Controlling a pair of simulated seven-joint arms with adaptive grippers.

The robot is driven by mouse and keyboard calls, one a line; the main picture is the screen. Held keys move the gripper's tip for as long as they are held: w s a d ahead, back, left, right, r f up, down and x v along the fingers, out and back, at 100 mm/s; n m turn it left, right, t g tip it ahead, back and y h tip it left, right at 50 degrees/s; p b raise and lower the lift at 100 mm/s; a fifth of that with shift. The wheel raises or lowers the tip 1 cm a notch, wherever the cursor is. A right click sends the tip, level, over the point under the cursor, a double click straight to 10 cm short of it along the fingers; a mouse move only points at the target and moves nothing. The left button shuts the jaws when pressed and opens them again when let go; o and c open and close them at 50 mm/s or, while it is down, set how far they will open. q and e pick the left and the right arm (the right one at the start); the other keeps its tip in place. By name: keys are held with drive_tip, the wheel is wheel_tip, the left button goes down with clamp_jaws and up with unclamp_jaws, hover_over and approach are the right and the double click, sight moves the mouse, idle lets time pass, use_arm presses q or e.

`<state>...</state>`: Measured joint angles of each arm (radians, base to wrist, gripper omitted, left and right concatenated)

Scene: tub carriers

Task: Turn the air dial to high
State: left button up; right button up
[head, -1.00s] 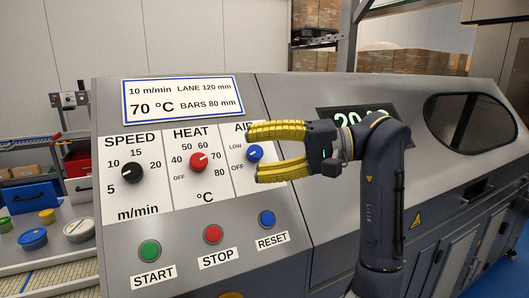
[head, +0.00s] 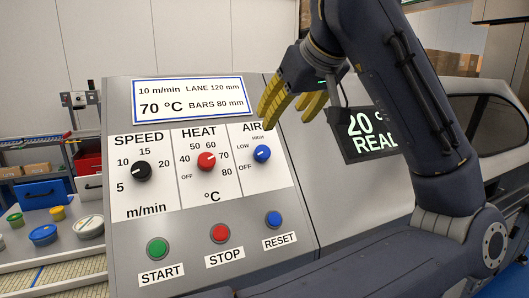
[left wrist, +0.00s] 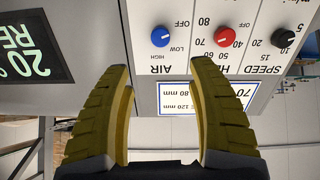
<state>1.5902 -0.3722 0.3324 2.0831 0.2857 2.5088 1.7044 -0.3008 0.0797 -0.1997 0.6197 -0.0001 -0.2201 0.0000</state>
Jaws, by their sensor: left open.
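The blue air dial (head: 262,153) is at the right end of the white label strip, uncovered in the head view. OFF, LOW and HIGH are printed around it. Its small white mark seems to point leftward; I cannot tell which label it meets. My left gripper (head: 287,119) is open and empty, above and right of the dial, its yellow fingers pointing down and partly over the AIR label. In the left wrist view, upside down, the air dial (left wrist: 160,36) shows beyond the gap between the open fingertips, apart from them. My right gripper is not in view.
The red heat dial (head: 206,161) and black speed dial (head: 141,171) are left of the air dial. Below are the green start (head: 157,248), red stop (head: 220,233) and blue reset (head: 274,218) buttons. A dark display (head: 365,135) is right of the gripper, partly behind my arm.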

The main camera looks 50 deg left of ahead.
sight(264, 151)
use_arm(q)
drive_tip(key=x, duration=1.6)
drive_tip(key=shift+a+f, duration=0.15)
clamp_jaws()
